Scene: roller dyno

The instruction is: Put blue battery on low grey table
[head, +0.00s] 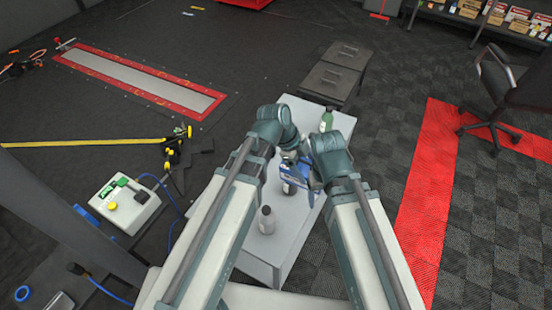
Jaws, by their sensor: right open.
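The blue battery (297,170) is a small blue block with a pale side, seen between my two wrists above or on the light grey table (262,252). My arms cover part of it, and I cannot tell whether it touches the tabletop. My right gripper (313,178) is open, at the right side of the battery. My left gripper (292,151) is just behind the battery's far edge, mostly hidden by its own wrist. Its fingers are too small and covered to read.
On the table are a green bottle (326,120) at the far end, a grey bottle (267,219) near the front and a dark bottle (290,187). A dark cabinet (331,79) stands beyond. A charger box (125,205) is left, an office chair (508,85) right.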

